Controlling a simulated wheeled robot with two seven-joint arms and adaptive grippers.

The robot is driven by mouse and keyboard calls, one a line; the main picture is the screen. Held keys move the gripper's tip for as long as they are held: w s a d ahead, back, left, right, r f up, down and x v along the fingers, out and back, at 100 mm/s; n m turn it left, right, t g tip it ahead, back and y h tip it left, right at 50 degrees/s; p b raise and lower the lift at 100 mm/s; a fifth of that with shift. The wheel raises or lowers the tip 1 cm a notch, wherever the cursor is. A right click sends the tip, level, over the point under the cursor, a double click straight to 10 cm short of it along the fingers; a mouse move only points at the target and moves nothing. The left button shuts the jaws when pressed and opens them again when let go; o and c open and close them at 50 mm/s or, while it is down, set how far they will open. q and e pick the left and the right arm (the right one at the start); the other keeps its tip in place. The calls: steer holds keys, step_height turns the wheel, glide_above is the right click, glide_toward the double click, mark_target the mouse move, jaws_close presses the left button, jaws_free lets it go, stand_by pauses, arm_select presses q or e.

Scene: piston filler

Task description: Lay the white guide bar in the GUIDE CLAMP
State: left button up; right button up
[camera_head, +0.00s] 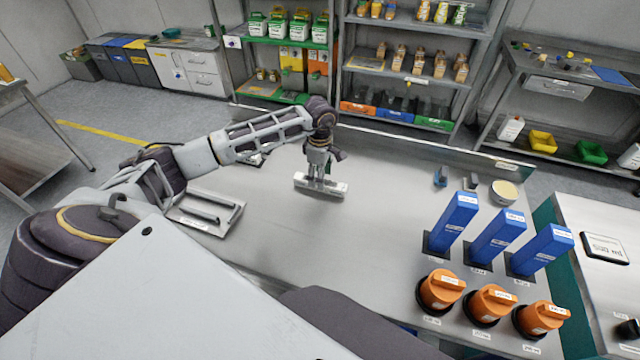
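The white guide bar (335,188) shows near the middle of the bench, lying crosswise below my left gripper. My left gripper (318,176) points down with its fingers close together at the middle of the bar, and looks shut on it. The fingertips partly hide the bar's middle. Whether the bar rests on something or hangs just above the bench is too small to tell. I cannot make out a part marked GUIDE CLAMP; it may be hidden under the bar and gripper. My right gripper is not in view.
A grey labelled tray (238,208) with long rails lies left on the bench. At right stand blue upright boxes (497,237), orange round parts (490,305), a round tub (504,191) and small blue parts (440,176). The bench (350,250) between is clear.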

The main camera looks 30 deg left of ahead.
arm_select(q)
steer(key=shift+f, duration=1)
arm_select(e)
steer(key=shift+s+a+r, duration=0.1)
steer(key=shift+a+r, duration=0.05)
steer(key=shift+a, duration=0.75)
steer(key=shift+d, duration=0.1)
arm_select(q)
steer(key=shift+c, duration=0.6)
steer(key=c, duration=0.4)
jaws_close()
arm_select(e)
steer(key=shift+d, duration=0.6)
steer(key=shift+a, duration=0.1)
